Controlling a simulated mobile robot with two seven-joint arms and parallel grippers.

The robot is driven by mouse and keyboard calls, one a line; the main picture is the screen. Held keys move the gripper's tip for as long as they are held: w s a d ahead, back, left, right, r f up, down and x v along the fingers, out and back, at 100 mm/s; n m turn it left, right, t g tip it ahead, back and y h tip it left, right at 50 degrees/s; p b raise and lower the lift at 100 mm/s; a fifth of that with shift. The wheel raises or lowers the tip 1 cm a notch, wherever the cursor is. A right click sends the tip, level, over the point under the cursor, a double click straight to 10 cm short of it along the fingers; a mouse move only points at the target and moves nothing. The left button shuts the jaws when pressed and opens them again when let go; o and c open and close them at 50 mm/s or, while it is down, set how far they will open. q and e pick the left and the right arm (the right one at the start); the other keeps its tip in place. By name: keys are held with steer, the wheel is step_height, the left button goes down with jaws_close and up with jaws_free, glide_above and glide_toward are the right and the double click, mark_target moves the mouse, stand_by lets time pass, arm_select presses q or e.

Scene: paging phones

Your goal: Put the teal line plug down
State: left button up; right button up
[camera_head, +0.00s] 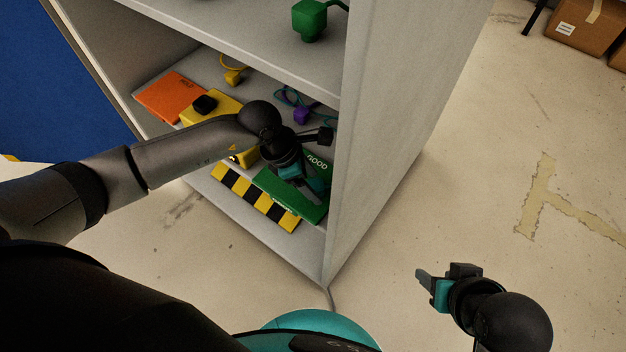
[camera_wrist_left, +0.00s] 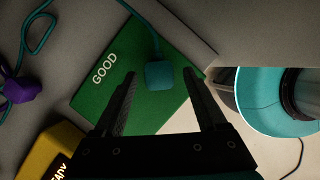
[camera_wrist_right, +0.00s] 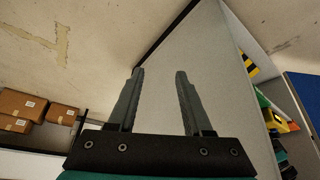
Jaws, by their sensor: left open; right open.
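The teal line plug (camera_wrist_left: 159,75) lies on the green GOOD mat (camera_wrist_left: 95,95) in the left wrist view, its cord running up from it. My left gripper (camera_wrist_left: 165,98) is open, its fingertips just short of the plug and apart from it. In the head view my left gripper (camera_head: 308,190) is over the green mat (camera_head: 290,196) inside the shelf and hides the plug. My right gripper (camera_head: 430,283) is open and empty, outside the shelf at the lower right; its open fingers (camera_wrist_right: 158,75) also show in the right wrist view.
On the same shelf are an orange HOLD mat (camera_head: 172,96), a yellow box or mat (camera_head: 212,108), a purple plug (camera_head: 301,115) and a black-yellow striped strip (camera_head: 240,195). A green plug (camera_head: 310,20) is on the shelf above. The shelf's side wall (camera_head: 385,130) stands right of my left gripper.

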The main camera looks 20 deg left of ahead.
arm_select(q)
steer(key=p+v, duration=0.1)
steer(key=v, duration=0.1)
steer(key=shift+a+r, duration=0.1)
steer(key=shift+r, duration=0.15)
steer(key=p+v, duration=0.1)
steer(key=v, duration=0.3)
steer(key=shift+s+a+r+p, duration=0.1)
steer(key=shift+p, duration=0.25)
arm_select(e)
steer(key=shift+g, duration=0.8)
steer(key=f, duration=0.5)
steer(key=shift+s+d+f, duration=0.3)
steer(key=shift+s+f, duration=0.05)
steer(key=shift+s, duration=0.05)
arm_select(q)
steer(key=shift+s, duration=0.1)
arm_select(e)
steer(key=shift+s, duration=0.1)
